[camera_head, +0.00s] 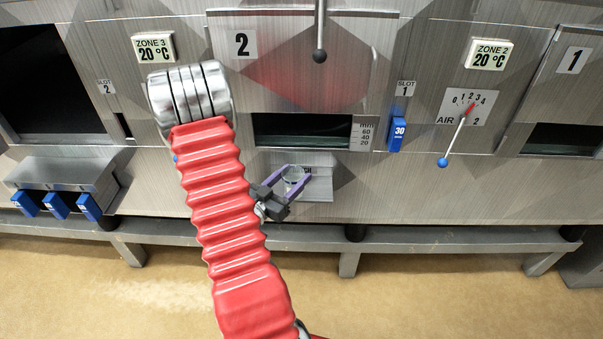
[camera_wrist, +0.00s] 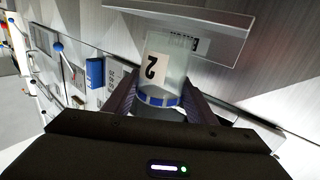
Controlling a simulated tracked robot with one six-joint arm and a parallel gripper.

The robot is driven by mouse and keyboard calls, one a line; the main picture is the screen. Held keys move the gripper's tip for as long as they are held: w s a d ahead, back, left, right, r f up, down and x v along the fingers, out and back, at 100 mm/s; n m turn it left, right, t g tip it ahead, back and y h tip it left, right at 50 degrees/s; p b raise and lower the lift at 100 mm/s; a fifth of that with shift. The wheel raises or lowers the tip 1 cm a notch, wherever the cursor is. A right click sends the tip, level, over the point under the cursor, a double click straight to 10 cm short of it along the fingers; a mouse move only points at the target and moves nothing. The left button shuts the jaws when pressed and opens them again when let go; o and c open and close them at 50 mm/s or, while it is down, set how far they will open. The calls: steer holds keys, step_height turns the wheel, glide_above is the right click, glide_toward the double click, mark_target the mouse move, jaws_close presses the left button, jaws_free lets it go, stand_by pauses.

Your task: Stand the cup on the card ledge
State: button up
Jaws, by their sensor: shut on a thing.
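A clear cup (camera_wrist: 182,62) with a white "2" label and a blue band is between my gripper's fingers in the wrist view. In the head view it shows only faintly (camera_head: 294,175). My gripper (camera_head: 292,180), with purple fingers, is shut on the cup in front of the small grey shelf below the window of unit 2. The wrist view shows my gripper (camera_wrist: 163,98) around the blue-banded end. The card ledge (camera_head: 75,172), with several blue cards along its front, is at the far left, well apart from my gripper.
The small labelled shelf (camera_head: 318,187) is close behind the cup; contact is unclear. A blue "30" card (camera_head: 397,132) sits at slot 1. A blue-tipped air lever (camera_head: 443,161) juts out at right. A rail (camera_head: 400,237) runs along the bottom.

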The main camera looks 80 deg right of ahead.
steer(key=shift+s+d, duration=0.15)
steer(key=shift+d, duration=0.3)
steer(key=shift+s+d, duration=0.2)
steer(key=shift+d, duration=0.2)
steer(key=shift+s+d+f, duration=0.2)
steer(key=shift+s+d, duration=0.05)
steer(key=shift+d, duration=0.35)
steer(key=shift+s+d+f, duration=0.2)
steer(key=shift+d, duration=0.4)
steer(key=shift+f, duration=0.35)
steer(key=shift+f, duration=0.1)
steer(key=o, duration=0.8)
